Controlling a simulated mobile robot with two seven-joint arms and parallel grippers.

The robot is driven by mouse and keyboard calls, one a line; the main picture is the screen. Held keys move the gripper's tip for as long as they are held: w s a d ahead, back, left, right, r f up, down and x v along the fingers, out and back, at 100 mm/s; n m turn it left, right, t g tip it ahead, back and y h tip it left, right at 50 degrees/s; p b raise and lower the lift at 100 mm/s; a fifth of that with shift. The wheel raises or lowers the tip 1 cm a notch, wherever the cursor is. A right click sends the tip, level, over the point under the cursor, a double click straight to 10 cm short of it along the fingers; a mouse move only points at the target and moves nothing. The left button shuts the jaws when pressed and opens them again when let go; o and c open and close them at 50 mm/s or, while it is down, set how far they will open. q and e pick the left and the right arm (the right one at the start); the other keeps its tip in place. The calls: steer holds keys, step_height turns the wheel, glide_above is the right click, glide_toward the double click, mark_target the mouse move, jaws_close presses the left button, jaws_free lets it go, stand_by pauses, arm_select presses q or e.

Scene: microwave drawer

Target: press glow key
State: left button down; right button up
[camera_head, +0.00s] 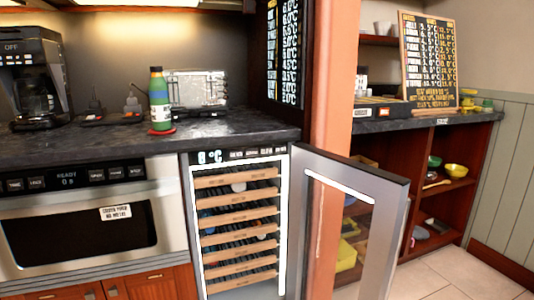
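A wine cooler (239,225) stands under the dark counter with its glass door (349,225) swung open to the right. Along its top runs a black control strip (240,154) with an "8 °C" display (209,157) and several small keys (259,153) with labels too small to read. To its left is a microwave drawer (90,215), shut, with a "READY" display (67,177) and several dark keys either side of it. I cannot tell which key is the glow key. Neither of my grippers is in view.
On the counter stand a coffee maker (35,75), a green bottle (159,98) and a silver toaster-like box (196,88). An orange post (333,75) rises behind the open door. Open shelves (440,180) stand at right. Tiled floor (455,275) is clear at lower right.

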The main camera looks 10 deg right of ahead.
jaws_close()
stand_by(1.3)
